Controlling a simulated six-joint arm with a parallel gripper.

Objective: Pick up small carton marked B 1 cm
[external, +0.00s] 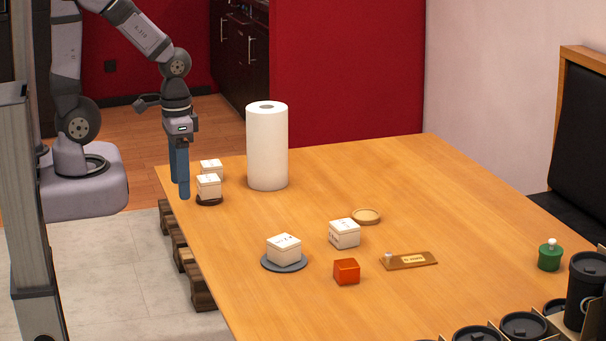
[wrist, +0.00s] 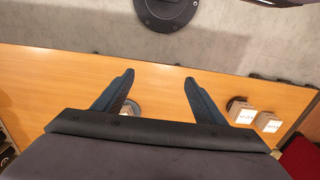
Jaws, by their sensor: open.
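Several small white cartons stand on the table, and their printed marks are too small to read, so I cannot tell which is B. One carton (external: 209,186) sits on a dark round coaster (external: 209,201), with another carton (external: 211,166) just behind it. A third carton (external: 284,249) sits on a grey round plate (external: 269,267), and a fourth carton (external: 344,234) stands on bare wood. My gripper (external: 182,196) is open and empty, pointing down left of the coaster carton in the external view. In the wrist view, two cartons (wrist: 243,116) lie right of my open gripper (wrist: 158,78).
A tall paper roll (external: 267,148) stands right of the two back cartons. An orange cube (external: 346,271), a wooden dish (external: 367,216), a small wooden plaque (external: 408,260) and a green bottle (external: 549,256) are farther right. Black lidded cups (external: 523,325) fill the front right corner.

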